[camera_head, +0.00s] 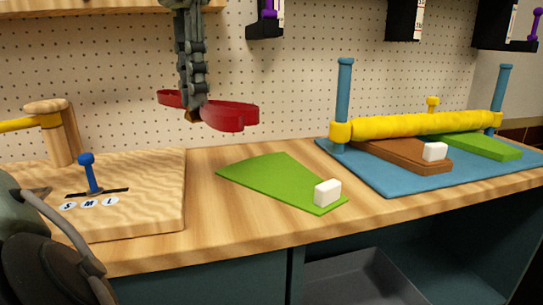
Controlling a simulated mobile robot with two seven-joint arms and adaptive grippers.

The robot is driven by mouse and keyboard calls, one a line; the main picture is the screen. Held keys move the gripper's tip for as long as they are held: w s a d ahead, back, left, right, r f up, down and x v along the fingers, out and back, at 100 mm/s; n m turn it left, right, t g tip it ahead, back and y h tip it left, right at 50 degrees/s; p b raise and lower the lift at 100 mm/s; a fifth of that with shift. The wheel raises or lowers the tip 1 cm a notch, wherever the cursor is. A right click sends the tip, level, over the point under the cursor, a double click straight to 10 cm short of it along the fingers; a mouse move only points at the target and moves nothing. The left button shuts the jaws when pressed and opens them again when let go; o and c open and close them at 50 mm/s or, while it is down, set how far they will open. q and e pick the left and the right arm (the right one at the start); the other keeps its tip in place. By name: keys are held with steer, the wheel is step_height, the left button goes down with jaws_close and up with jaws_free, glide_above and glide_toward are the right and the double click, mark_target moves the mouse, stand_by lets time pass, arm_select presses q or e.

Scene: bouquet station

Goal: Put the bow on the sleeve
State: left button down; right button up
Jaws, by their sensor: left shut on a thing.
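The red bow (230,115) is held in the air over the back of the wooden worktop, with one loop on each side of the fingers. My left gripper (191,108) points down from the top of the view and is shut on the middle of the bow. A flat green fan-shaped piece, which looks like a sleeve (265,178), lies on the worktop below and right of the bow, apart from it. A white block (327,192) sits on its narrow end. My right gripper is not in view.
A blue mat (390,184) at right carries blue posts and a yellow roller (415,124) over a brown piece (405,154) and another green piece (480,146). A wooden board (130,205) with a blue lever (89,172) stands at left. A pegboard is behind.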

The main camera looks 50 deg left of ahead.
arm_select(q)
steer(key=w+d+r+n+p, duration=0.1)
steer(key=w+d+r+n, duration=0.15)
steer(key=w+n, duration=0.25)
steer(key=n, duration=0.5)
glide_above(277, 189)
step_height(277, 189, down, 10)
steer(key=shift+f, duration=0.85)
step_height(277, 189, down, 4)
steer(key=shift+r, duration=0.2)
steer(key=shift+f, duration=0.1)
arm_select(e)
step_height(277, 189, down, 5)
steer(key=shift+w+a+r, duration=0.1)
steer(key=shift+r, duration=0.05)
arm_select(q)
steer(key=shift+f, duration=0.1)
